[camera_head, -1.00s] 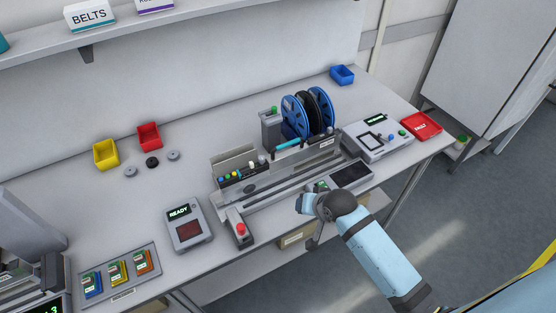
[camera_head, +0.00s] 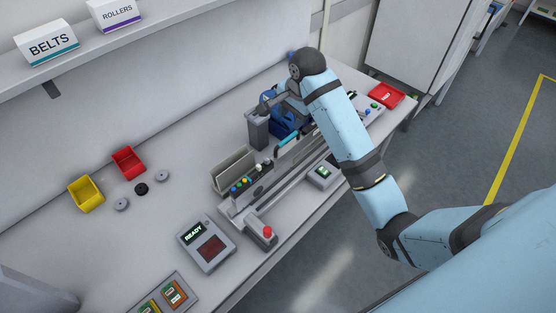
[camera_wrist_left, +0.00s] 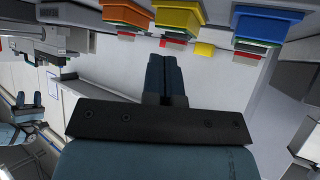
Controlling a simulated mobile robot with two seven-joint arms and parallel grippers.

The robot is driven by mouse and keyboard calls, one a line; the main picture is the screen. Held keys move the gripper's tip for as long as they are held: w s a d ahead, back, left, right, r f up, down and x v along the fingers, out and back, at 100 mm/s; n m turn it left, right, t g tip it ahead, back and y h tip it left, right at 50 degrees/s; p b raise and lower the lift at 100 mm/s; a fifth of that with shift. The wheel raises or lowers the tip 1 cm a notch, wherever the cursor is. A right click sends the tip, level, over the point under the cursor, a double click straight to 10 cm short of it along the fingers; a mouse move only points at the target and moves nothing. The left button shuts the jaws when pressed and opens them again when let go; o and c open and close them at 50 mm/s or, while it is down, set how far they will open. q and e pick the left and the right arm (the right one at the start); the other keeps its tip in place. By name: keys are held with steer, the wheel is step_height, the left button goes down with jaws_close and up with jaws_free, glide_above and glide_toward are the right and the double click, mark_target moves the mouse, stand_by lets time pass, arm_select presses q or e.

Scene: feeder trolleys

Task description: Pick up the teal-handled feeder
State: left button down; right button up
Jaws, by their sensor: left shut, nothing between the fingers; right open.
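The teal handle of the feeder (camera_head: 289,138) shows beside the long grey fixture on the bench. Most of the feeder is hidden behind my right arm and the fixture. My right gripper (camera_head: 268,102) is above the blue reel (camera_head: 283,122) and the grey upright box (camera_head: 257,132), just behind the teal handle. It is open, though its fingers are small and partly covered by the wrist. I cannot tell whether it touches the reel. My left gripper (camera_wrist_left: 165,78) is shut and empty in the left wrist view; it is outside the head view.
The READY device (camera_head: 207,243) and a red-button box (camera_head: 262,234) stand at the bench front. Yellow (camera_head: 86,194) and red (camera_head: 128,162) bins stand at the back left. A red tray (camera_head: 385,95) is at the far right. Coloured bins (camera_wrist_left: 180,20) hang into the left wrist view.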

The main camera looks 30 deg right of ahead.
glide_above(284, 140)
steer(key=s, duration=0.1)
steer(key=f, duration=0.6)
steer(key=shift+s+d+f, duration=0.15)
steer(key=shift+d+f, duration=0.1)
steer(key=shift+x, duration=3.1)
steer(key=shift+a, duration=0.1)
jaws_close()
steer(key=shift+r, duration=0.15)
